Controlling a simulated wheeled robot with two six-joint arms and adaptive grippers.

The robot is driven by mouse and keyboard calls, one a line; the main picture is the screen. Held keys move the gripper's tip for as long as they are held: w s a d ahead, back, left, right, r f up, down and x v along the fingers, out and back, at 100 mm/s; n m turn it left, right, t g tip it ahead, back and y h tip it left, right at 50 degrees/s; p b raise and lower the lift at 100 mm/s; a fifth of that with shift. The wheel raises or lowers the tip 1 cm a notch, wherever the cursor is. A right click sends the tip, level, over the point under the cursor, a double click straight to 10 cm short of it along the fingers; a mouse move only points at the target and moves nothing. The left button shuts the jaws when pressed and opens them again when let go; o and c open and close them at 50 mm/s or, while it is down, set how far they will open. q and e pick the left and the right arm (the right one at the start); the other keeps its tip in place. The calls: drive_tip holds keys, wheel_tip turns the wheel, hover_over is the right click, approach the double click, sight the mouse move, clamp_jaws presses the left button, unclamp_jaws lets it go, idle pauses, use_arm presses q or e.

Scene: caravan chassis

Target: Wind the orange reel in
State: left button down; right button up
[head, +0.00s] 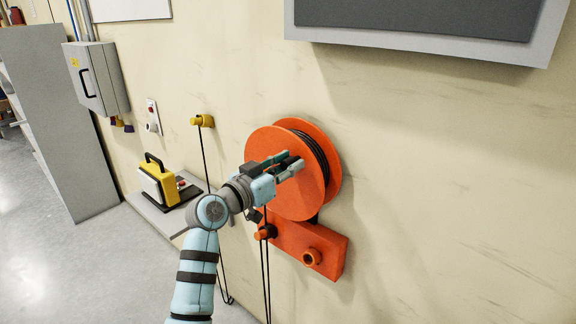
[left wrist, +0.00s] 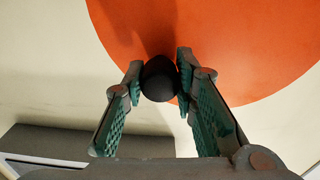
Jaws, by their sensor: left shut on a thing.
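The orange reel (head: 315,190) is on the cream wall, with dark cable (head: 314,146) wound between its discs. An orange bracket (head: 328,247) with round knobs is below it. My left gripper (head: 290,165) is in front of the reel's face. In the left wrist view its fingers are shut on a round black knob (left wrist: 160,80), with the orange disc (left wrist: 240,45) behind. In the head view the gripper mostly hides the knob. A dark cable (head: 264,285) hangs below the reel. My right gripper is not in view.
A yellow fitting (head: 202,121) on the wall holds a hanging dark cable. A yellow-and-black device (head: 158,183) stands on a grey shelf (head: 150,213) at left. A grey panel (head: 420,40) overhangs above the reel. The wall right of the reel is clear.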

sight(280, 144)
use_arm(q)
drive_tip(key=shift+r, duration=0.1)
drive_tip(key=shift+w+a+r+n+p, duration=0.25)
drive_tip(key=shift+a+r+n+p, duration=0.1)
drive_tip(key=shift+n+p, duration=0.25)
drive_tip(key=shift+w+a+r+n+p, duration=0.45)
drive_tip(key=shift+a+n+p, duration=0.15)
drive_tip(key=shift+n, duration=0.5)
drive_tip(key=shift+w+a+r+n+p, duration=0.25)
drive_tip(key=shift+w+a+n, duration=0.2)
drive_tip(key=shift+a+n, duration=0.4)
drive_tip(key=shift+w+a+n, duration=0.35)
drive_tip(key=shift+w+n, duration=0.05)
drive_tip(key=shift+n, duration=0.55)
drive_tip(key=c, duration=1.3)
unclamp_jaws()
drive_tip(key=shift+a, duration=0.1)
